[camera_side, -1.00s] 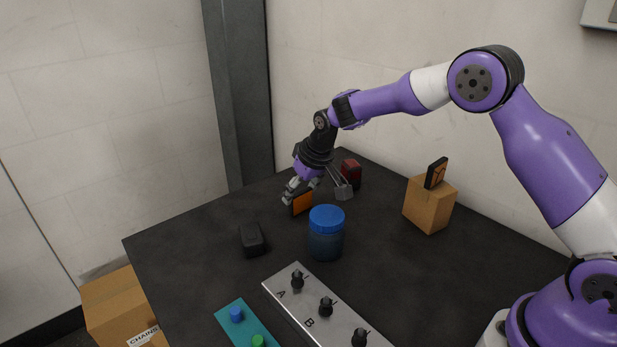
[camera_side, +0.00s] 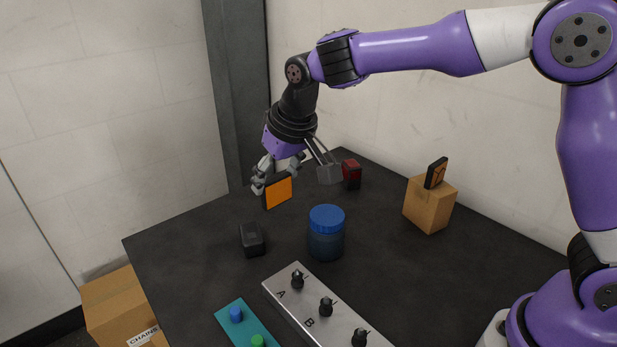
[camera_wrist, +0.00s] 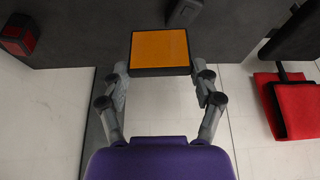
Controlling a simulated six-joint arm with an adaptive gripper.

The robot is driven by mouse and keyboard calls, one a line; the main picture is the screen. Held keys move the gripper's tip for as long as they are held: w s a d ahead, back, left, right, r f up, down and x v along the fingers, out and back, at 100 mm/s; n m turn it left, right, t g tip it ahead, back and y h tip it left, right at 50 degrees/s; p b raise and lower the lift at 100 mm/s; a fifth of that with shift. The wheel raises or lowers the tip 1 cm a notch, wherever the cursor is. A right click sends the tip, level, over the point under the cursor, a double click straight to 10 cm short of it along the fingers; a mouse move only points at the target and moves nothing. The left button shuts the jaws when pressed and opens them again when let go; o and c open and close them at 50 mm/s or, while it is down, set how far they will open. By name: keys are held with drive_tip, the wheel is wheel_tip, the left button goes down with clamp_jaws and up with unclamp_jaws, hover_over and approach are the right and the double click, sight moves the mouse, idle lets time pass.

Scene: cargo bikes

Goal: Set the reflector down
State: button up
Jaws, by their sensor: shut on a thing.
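The reflector (camera_side: 278,191) is a flat orange panel with a black frame. My gripper (camera_side: 275,181) is shut on it, its fingers at the reflector's upper part. In the side view the reflector is upright, slightly tilted, and appears to be above the far left part of the dark table. In the wrist view the reflector (camera_wrist: 160,49) lies across the fingertips of my gripper (camera_wrist: 160,78), its orange face showing. Whether its lower edge touches the table cannot be told for certain.
A blue-lidded jar (camera_side: 326,235) and a black block (camera_side: 252,239) stand nearby on the table (camera_side: 430,270). A red-and-black light (camera_side: 351,174) stands behind. A silver plate with black knobs (camera_side: 335,325) lies in front.

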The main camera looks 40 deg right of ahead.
drive_tip(key=s+a+n+y, duration=0.1)
drive_tip(key=s+a+n, duration=0.2)
drive_tip(key=a, duration=0.4)
drive_tip(key=s+a+n+g+y, duration=0.1)
drive_tip(key=s+a+n, duration=0.25)
drive_tip(key=a, duration=0.35)
drive_tip(key=s+a+n+y, duration=0.1)
drive_tip(key=s+a+n, duration=0.1)
drive_tip(key=s+a, duration=0.35)
drive_tip(key=shift+w+d+f, duration=0.65)
drive_tip(key=shift+w+f, duration=1.1)
drive_tip(key=shift+w, duration=0.25)
drive_tip(key=shift+w+d+f, duration=0.6)
drive_tip(key=shift+w+f, duration=1.1)
drive_tip(key=shift+w, duration=0.25)
drive_tip(key=shift+w+d+f, duration=0.65)
drive_tip(key=shift+w+f, duration=1.1)
drive_tip(key=shift+w, duration=0.25)
drive_tip(key=shift+f, duration=0.15)
drive_tip(key=o, duration=0.9)
